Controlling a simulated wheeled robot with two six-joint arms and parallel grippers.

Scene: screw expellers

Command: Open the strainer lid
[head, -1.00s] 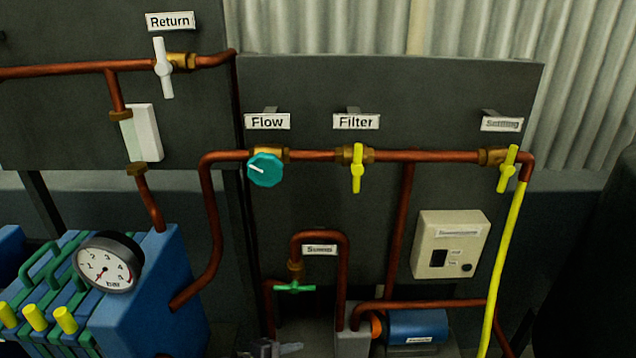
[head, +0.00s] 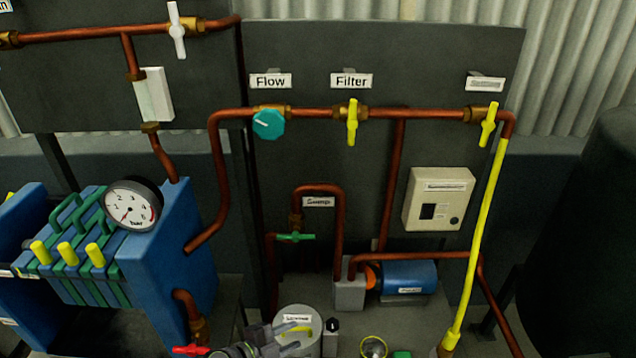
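A round light-grey canister with a small label (head: 297,312) stands at the bottom centre of the head view. It appears to be the strainer, but the label is too small to read surely. Its flat top faces up and carries a yellow curved piece, partly hidden by my gripper. I cannot tell a lid's edge from the body. My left gripper (head: 296,338) comes in from the bottom edge in front of the canister, its two grey fingers spread apart and pointing right. Nothing shows between them. Whether they touch the canister I cannot tell. My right gripper is not in view.
A small dark-topped box (head: 331,338) stands close right of the canister. A yellow-rimmed round object (head: 373,347) lies further right. A red valve handle (head: 190,350) is at left, below the blue filter press (head: 175,250). Copper pipes and a blue pump (head: 408,280) stand behind.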

